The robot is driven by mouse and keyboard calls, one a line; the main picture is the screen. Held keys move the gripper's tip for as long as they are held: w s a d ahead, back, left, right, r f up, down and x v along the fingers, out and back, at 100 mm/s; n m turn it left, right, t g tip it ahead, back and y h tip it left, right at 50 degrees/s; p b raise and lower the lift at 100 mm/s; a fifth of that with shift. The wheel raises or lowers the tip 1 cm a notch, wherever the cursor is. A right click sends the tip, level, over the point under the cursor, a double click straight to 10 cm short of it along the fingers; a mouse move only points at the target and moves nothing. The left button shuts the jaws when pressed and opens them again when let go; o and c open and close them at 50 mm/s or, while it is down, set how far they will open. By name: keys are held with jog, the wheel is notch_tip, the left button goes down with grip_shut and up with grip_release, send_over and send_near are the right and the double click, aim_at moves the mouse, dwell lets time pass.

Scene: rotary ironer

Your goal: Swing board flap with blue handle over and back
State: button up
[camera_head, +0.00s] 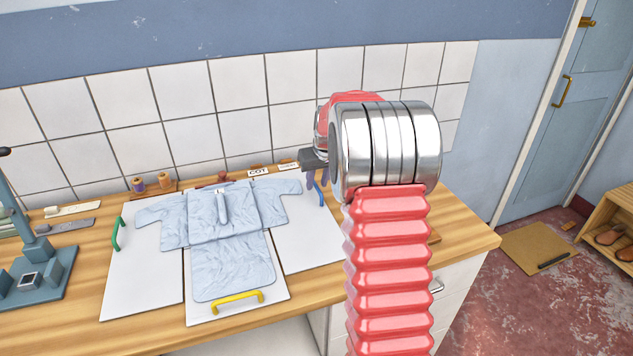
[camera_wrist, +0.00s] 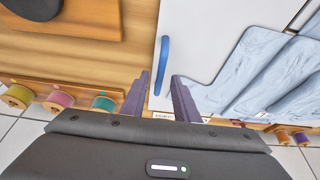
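A folding board of white panels lies on the wooden counter with a pale blue shirt spread on it. Its right flap (camera_head: 305,243) lies flat and carries the blue handle (camera_head: 319,194) near its outer edge. In the wrist view the blue handle (camera_wrist: 163,60) stands on the white flap (camera_wrist: 200,40), its lower end between my fingers in the picture. My gripper (camera_wrist: 160,77) has its two purple fingers apart and nothing held. In the head view my gripper (camera_head: 316,182) is just at the handle, partly hidden by my arm. I cannot tell whether it touches.
A green handle (camera_head: 117,234) is on the left flap and a yellow handle (camera_head: 237,297) on the front one. Thread spools (camera_wrist: 61,99) stand on a wooden rack near the tiled wall. A blue-grey press (camera_head: 38,268) is at the left. Small signs (camera_head: 259,172) stand behind the board.

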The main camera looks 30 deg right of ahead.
grip_shut()
jog(key=shift+a, duration=0.15)
dwell(0.4)
